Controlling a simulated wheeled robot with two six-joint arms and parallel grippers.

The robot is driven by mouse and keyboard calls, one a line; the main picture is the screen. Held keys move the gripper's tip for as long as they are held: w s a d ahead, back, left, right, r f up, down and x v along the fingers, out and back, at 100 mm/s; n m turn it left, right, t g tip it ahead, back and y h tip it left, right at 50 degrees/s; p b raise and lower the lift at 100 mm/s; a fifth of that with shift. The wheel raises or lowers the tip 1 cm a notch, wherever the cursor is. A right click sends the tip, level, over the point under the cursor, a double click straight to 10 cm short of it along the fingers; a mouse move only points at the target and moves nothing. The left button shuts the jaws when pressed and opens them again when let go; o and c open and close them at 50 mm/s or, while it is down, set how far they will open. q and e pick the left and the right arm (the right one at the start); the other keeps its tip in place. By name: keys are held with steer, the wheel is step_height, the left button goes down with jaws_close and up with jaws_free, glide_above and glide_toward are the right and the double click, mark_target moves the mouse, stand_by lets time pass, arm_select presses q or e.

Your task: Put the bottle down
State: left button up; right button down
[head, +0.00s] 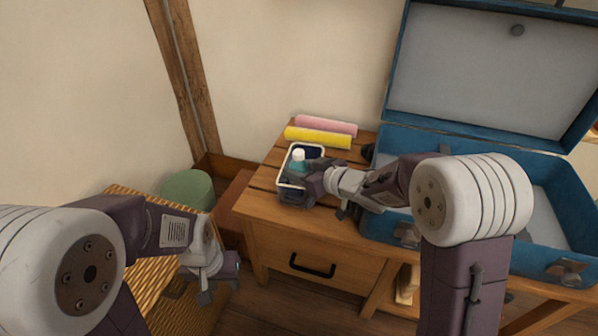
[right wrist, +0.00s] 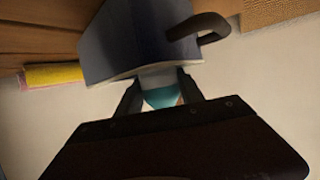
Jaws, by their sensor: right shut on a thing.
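My right gripper (head: 304,176) reaches over the caddy from the right and is shut on the bottle.
A yellow roll (head: 318,138) and a pink roll (head: 327,125) lie behind the caddy. An open blue suitcase (head: 560,205) fills the dresser's right side. A wicker hamper (head: 150,284) and a green round container (head: 188,187) stand left. A bare dresser strip (head: 262,184) lies left of the caddy.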

steer(key=shift+f, duration=0.15)
steer(key=c, duration=0.7)
jaws_free()
steer(key=shift+c, duration=0.2)
steer(key=shift+s+d+r, duration=0.15)
steer(key=shift+r, duration=0.2)
steer(key=p+v, duration=0.5)
steer(key=v, duration=0.6)
steer(key=shift+s+d+p, duration=0.2)
steer(key=shift+s+p, duration=0.05)
steer(key=shift+p, duration=0.1)
